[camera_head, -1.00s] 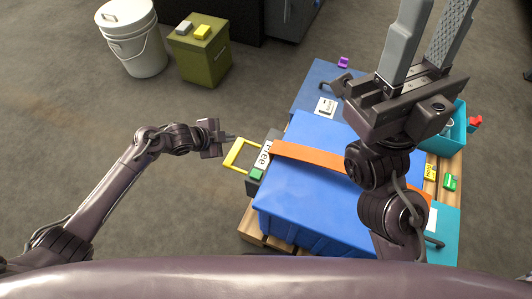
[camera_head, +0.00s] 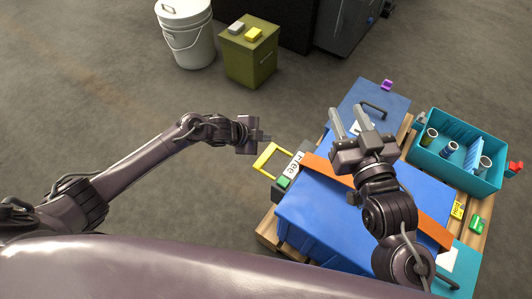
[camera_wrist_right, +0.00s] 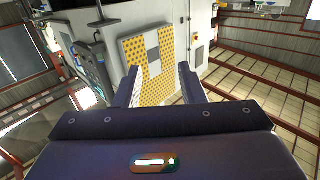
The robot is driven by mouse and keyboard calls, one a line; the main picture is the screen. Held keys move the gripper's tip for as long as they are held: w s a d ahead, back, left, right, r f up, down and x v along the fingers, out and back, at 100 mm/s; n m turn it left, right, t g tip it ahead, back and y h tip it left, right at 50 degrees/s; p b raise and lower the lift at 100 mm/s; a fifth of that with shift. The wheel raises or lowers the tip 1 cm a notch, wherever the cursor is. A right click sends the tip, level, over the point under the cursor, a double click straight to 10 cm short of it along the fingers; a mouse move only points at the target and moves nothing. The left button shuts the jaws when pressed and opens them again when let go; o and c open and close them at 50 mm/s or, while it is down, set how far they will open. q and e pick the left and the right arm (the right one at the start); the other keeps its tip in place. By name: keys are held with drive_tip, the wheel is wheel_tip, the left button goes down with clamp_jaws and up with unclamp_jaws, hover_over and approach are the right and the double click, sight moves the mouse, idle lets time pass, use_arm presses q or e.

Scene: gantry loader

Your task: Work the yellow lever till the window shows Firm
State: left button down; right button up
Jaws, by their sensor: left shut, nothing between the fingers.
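The yellow lever (camera_head: 266,160) is a loop-shaped handle on the left end of a small ratchet unit beside the blue crate. The window (camera_head: 293,164) on that unit is a white label reading "Free". A green button (camera_head: 284,182) sits next to it. An orange strap (camera_head: 325,171) runs from the unit across the blue lid. My left gripper (camera_head: 266,137) is shut and empty, just beyond the lever's far end; I cannot tell whether it touches. My right gripper (camera_head: 350,122) is open and empty above the crate; the right wrist view shows its spread fingers (camera_wrist_right: 158,88).
A teal bin (camera_head: 424,161) with several cylinders stands right of the blue crate (camera_head: 330,215) on a wooden pallet. A white bucket (camera_head: 188,40) and an olive box (camera_head: 250,62) stand at the back. The floor left of the lever is clear.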

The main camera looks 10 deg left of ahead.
drive_tip(key=s+d+f+g+h, duration=0.1)
drive_tip(key=s+f+g, duration=0.3)
drive_tip(key=f, duration=0.3)
drive_tip(key=s+d+f+g+h+p, duration=0.1)
drive_tip(key=s+d+f+g+h, duration=0.1)
drive_tip(key=s+f+g, duration=0.2)
drive_tip(key=s+d+f+g+h+p, duration=0.1)
drive_tip(key=s+f+g, duration=0.3)
drive_tip(key=f, duration=0.7)
drive_tip(key=shift+s+d+f+g+h, duration=0.15)
drive_tip(key=shift+s+g+h, duration=0.1)
drive_tip(key=shift+s, duration=0.45)
drive_tip(key=shift+s+d+f+g+h, duration=0.15)
drive_tip(key=shift+s+h, duration=0.1)
drive_tip(key=shift+s, duration=0.45)
drive_tip(key=shift+r, duration=0.1)
